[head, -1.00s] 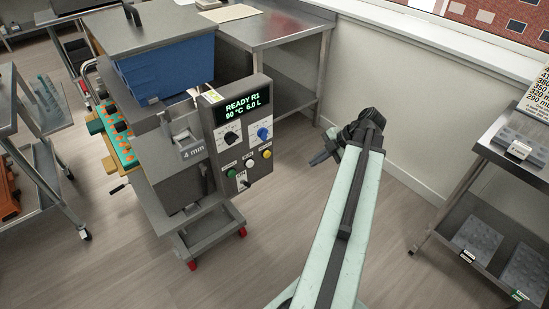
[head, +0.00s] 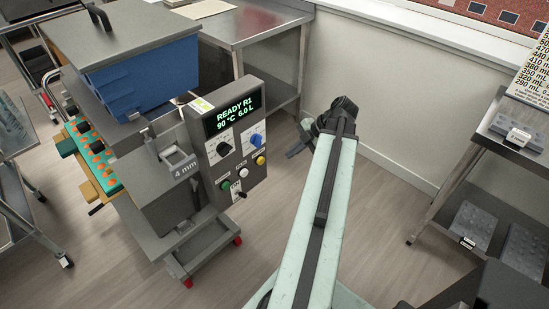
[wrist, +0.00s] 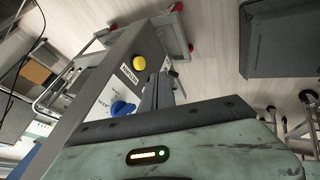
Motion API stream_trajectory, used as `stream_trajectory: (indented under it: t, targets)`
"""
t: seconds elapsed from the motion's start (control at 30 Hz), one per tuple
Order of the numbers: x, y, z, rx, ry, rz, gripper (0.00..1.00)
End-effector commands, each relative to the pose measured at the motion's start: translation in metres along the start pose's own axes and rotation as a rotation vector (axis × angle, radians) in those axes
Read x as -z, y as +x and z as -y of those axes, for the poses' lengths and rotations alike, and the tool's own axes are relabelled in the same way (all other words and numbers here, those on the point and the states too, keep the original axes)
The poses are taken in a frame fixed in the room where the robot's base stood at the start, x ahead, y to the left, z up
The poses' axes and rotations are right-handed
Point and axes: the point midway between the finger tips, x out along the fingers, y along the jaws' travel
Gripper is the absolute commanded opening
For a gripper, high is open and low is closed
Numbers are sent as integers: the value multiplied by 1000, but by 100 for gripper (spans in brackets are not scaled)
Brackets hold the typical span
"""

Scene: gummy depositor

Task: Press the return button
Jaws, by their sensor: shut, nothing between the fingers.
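The control panel (head: 228,140) of the depositor has a green button (head: 226,186), a white button (head: 243,173) and a yellow button (head: 261,160) in a slanting row. In the wrist view my gripper (wrist: 160,92) is close beside the panel, with no contact visible.
The panel also carries a lit display (head: 235,113), a black knob (head: 224,149), a blue knob (head: 256,139) and a toggle switch (head: 239,195). A steel table (head: 240,27) stands behind. A steel rack (head: 475,165) stands at right. Floor right of the depositor is clear.

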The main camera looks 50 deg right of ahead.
Motion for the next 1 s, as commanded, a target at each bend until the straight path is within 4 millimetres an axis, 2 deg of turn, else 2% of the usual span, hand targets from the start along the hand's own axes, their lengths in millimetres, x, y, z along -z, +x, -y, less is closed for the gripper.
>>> stream_trajectory:
  t: [0.47,0.6,0.7,1.0]
  targets:
    - [-6,100,6,-2,3,1,0]
    - [-4,105,-19,-2,4,1,0]
    - [-4,109,-29,-2,3,1,0]
    - [-4,112,-34,-3,6,3,0]
